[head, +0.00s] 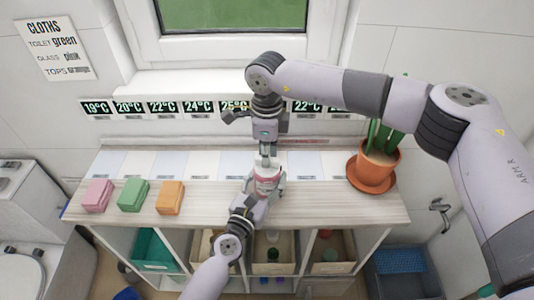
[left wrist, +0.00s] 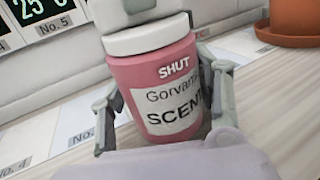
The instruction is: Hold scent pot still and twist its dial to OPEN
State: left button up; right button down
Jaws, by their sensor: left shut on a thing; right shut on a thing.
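The scent pot (head: 267,180) is pink with a white top and stands on the cart top. In the left wrist view the scent pot (left wrist: 160,95) shows the word SHUT near its rim, above a white label. My left gripper (head: 263,188) is shut around the pot's body, one finger on each side. My right gripper (head: 268,158) comes from above and is shut on the white dial (left wrist: 150,37) on top. A grey-white part of it shows at the top of the left wrist view. OPEN is not visible.
A potted plant (head: 372,175) stands on the right end of the cart top. Pink (head: 97,195), green (head: 133,195) and orange (head: 170,197) blocks sit on the left. A row of temperature signs lines the wall behind. Bins with items fill the shelves below.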

pick_arm(q)
jog(key=shift+a, duration=0.1)
pick_arm(e)
jog(key=shift+n, duration=1.1)
jog(key=shift+d, duration=0.1)
jog(key=c, duration=1.6)
grip_release()
jog(key=shift+o, duration=0.2)
notch_tip(320, 180, up, 12)
